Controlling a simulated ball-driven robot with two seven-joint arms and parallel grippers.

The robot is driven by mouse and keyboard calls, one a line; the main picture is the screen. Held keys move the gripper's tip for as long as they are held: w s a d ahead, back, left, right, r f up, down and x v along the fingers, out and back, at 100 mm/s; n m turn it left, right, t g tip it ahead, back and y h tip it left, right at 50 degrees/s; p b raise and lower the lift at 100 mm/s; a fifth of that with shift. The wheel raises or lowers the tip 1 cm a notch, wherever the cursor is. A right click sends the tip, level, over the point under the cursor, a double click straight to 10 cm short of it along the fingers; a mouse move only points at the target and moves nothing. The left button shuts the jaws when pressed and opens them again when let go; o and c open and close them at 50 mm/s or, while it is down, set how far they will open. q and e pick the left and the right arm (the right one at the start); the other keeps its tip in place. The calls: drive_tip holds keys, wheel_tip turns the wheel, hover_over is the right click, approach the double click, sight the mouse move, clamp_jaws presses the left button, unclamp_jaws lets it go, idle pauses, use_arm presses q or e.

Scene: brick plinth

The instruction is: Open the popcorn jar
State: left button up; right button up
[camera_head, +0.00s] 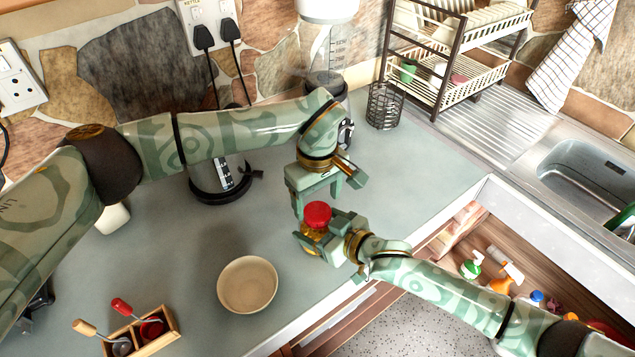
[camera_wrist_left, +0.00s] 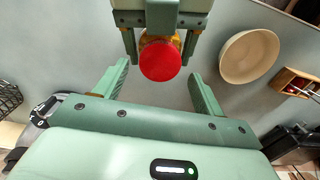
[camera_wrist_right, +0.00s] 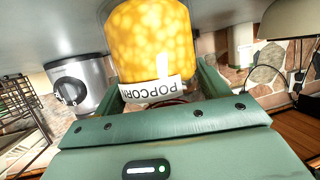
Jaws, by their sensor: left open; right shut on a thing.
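The popcorn jar (camera_head: 312,238) has a red lid (camera_head: 318,214) and yellow popcorn inside. Its white label with the word POPCORN shows in the right wrist view, below the yellow jar body (camera_wrist_right: 152,42). My right gripper (camera_head: 322,243) is shut on the jar, around its sides. My left gripper (camera_head: 313,200) is open, just above and behind the red lid. In the left wrist view the red lid (camera_wrist_left: 160,61) lies beyond the open fingers of my left gripper (camera_wrist_left: 160,85), roughly centred between them. The lid is on the jar.
A cream bowl (camera_head: 247,284) stands on the counter (camera_head: 200,255) left of the jar. A wooden utensil box (camera_head: 160,333) is at the front left. A dish rack (camera_head: 470,85), a wire holder (camera_head: 385,107) and a sink (camera_head: 590,180) are at the right. An open drawer (camera_head: 500,240) lies below.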

sight(317, 229)
use_arm(q)
drive_tip(key=shift+f, duration=1.5)
drive_tip(key=c, duration=1)
drive_tip(key=n, duration=1.3)
drive_tip(key=shift+n, duration=0.3)
drive_tip(key=o, duration=1.1)
drive_tip(key=shift+r, duration=0.15)
